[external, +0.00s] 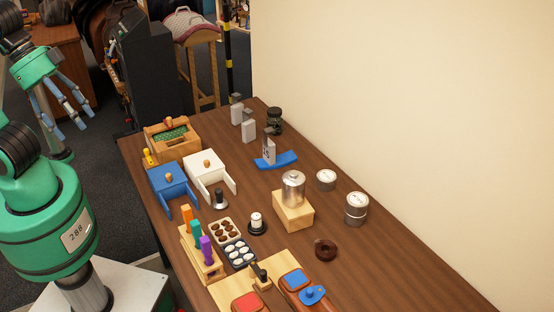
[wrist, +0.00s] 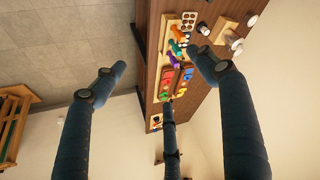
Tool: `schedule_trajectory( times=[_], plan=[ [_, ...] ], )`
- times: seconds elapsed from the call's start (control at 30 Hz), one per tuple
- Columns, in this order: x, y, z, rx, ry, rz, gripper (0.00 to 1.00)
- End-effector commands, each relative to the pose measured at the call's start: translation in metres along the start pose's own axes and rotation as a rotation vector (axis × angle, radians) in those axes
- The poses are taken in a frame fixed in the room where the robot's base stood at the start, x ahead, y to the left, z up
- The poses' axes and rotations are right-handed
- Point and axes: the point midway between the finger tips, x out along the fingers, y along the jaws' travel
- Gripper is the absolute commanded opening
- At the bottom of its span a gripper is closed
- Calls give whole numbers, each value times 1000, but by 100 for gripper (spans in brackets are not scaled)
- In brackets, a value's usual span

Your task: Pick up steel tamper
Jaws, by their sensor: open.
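A small tamper-like piece with a dark upright handle and a shiny steel base (external: 220,203) stands on the wooden table, in front of the white box; I take it for the steel tamper. A similar piece with a white top and a wide black base (external: 257,226) stands to its right. My gripper (external: 66,110) is at the upper left, raised off the table's left side and far from the tamper. Its blue fingers are spread and empty. In the wrist view the spread fingers (wrist: 157,85) frame the table's edge; I cannot make out the tamper there.
The table (external: 400,270) carries a blue box (external: 170,182) and a white box (external: 205,172) with open fronts, a coloured-handle rack (external: 205,262), egg-like trays (external: 239,253), a metal canister on a wooden block (external: 293,212), and tins (external: 355,212). A wall (external: 400,110) bounds the right side.

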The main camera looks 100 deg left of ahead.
Motion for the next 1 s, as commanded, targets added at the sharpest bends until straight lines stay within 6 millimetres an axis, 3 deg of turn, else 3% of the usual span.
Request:
schedule_trajectory(
  times=[0.17, 0.3, 0.73, 1.0],
  plan=[
    [0, 0, 0, 0, 0, 0, 70],
    [0, 0, 0, 0, 0, 0, 43],
    [2, -2, -5, -3, -6, -3, 43],
    [25, -17, -36, -23, -49, -19, 43]
  ],
)
